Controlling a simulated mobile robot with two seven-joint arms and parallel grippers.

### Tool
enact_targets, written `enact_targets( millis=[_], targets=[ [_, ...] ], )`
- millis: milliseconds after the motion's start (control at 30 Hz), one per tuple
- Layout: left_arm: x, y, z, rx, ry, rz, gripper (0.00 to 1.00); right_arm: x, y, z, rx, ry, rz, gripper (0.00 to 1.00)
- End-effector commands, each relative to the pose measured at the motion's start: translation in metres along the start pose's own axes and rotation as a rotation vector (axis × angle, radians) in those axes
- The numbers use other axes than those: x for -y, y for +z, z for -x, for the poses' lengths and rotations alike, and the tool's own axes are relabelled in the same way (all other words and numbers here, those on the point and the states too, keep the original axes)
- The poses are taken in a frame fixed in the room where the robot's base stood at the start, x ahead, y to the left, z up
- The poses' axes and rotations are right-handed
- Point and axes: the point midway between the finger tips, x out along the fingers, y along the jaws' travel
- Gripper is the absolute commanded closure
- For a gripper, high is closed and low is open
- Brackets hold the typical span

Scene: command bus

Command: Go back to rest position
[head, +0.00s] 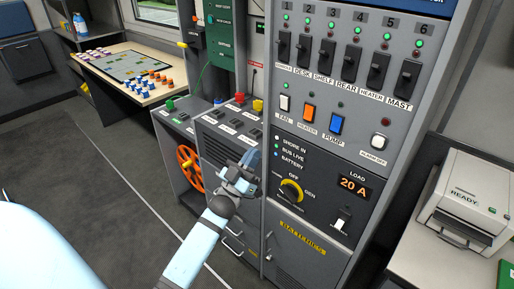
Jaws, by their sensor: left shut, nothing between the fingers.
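My left gripper (252,163) is shut and empty. It hangs in front of the grey cabinet, left of the yellow rotary knob (291,191) on the power panel. It appears apart from the knob, though its fingertips are small and hard to make out. My left arm reaches up to it from the bottom of the view. My right gripper is not in view.
The tall panel holds several numbered black breakers (327,50) with green lights, and a load display (354,188) reading 20 A. A printer (472,193) stands on the right counter. A map table (127,68) is at the back left. The grey floor (75,190) is clear.

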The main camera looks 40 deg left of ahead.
Motion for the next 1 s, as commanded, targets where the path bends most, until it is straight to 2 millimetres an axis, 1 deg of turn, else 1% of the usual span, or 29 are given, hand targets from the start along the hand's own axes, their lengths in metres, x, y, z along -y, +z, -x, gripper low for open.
enact_targets(
  millis=[333,533,600,667,767,800,867,900,967,1000],
  targets=[
    [0.000,0.000,0.001,0.000,0.000,0.000,1.00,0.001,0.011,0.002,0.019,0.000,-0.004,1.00],
    [0.000,0.000,0.001,0.000,0.000,0.001,1.00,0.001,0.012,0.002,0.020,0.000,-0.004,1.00],
    [-0.002,0.003,0.004,0.017,-0.003,0.002,1.00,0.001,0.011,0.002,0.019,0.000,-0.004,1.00],
    [-0.007,0.010,0.012,0.063,-0.013,0.005,1.00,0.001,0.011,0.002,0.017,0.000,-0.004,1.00],
    [-0.028,0.032,0.044,0.228,-0.036,0.013,1.00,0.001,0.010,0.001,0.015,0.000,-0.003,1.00],
    [-0.040,0.043,0.063,0.324,-0.043,0.016,1.00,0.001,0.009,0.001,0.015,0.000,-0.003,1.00],
    [-0.062,0.060,0.098,0.482,-0.044,0.021,1.00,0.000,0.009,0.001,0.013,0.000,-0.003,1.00],
    [-0.077,0.068,0.122,0.588,-0.037,0.025,1.00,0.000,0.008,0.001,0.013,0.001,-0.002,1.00],
    [-0.100,0.078,0.157,0.734,-0.017,0.030,1.00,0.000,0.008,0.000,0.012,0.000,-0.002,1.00],
    [-0.114,0.082,0.180,0.824,0.000,0.035,1.00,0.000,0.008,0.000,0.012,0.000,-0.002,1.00]
  ],
)
